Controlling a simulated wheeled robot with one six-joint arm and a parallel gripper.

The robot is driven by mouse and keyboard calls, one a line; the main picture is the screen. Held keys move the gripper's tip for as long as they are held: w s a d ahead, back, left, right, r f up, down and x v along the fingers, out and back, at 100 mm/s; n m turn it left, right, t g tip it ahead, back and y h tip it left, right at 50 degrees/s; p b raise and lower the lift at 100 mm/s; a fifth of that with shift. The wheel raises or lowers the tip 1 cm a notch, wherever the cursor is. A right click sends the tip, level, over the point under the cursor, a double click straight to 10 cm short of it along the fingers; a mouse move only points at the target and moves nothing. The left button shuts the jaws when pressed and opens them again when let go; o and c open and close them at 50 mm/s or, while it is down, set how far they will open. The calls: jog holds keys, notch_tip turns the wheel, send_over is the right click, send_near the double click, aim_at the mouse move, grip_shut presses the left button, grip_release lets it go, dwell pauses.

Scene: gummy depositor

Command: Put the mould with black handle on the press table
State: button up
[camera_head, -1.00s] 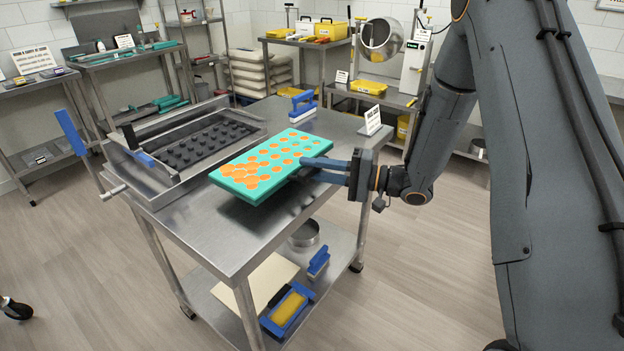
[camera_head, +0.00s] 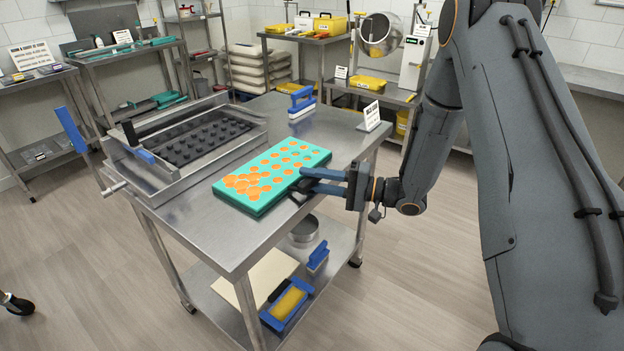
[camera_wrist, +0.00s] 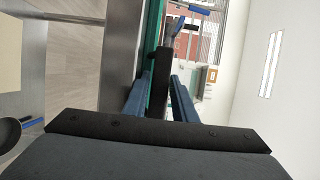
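The mould (camera_head: 290,168), a turquoise slab with orange-filled cavities, lies flat on the steel table (camera_head: 215,235), in front of the framed press with black studs (camera_head: 205,140). Its black handle (camera_head: 296,194) sticks out on the near right side. In the wrist view the black handle (camera_wrist: 160,82) stands between my two blue fingers, with the mould's turquoise edge (camera_wrist: 154,30) beyond to the left. My gripper (camera_head: 308,180) is around the handle with its fingers spread apart. A gap shows beside the handle in the wrist view, so my gripper looks open.
A blue-handled tool (camera_head: 302,102) and a small sign (camera_head: 371,116) stand at the table's back right. The lower shelf (camera_head: 238,300) holds a round pan (camera_head: 304,229) and a blue-framed yellow piece (camera_head: 287,304). The tabletop's front left is clear.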

jog(key=shift+r, duration=0.1)
jog(key=b+v, duration=0.2)
jog(key=v, duration=1)
jog(key=w+d+n+t+h, duration=0.15)
jog(key=w+t+h, duration=0.25)
jog(key=w+h, duration=0.4)
jog(key=s+d+h, duration=0.3)
jog(key=d+h, duration=0.3)
jog(key=h, duration=0.1)
jog(key=s+a+n+g+h, duration=0.2)
jog(key=s+g, duration=0.7)
jog(key=s, duration=1.6)
jog(key=shift+s+a+r, duration=0.2)
jog(key=shift+s+r, duration=0.1)
jog(key=shift+r, duration=0.1)
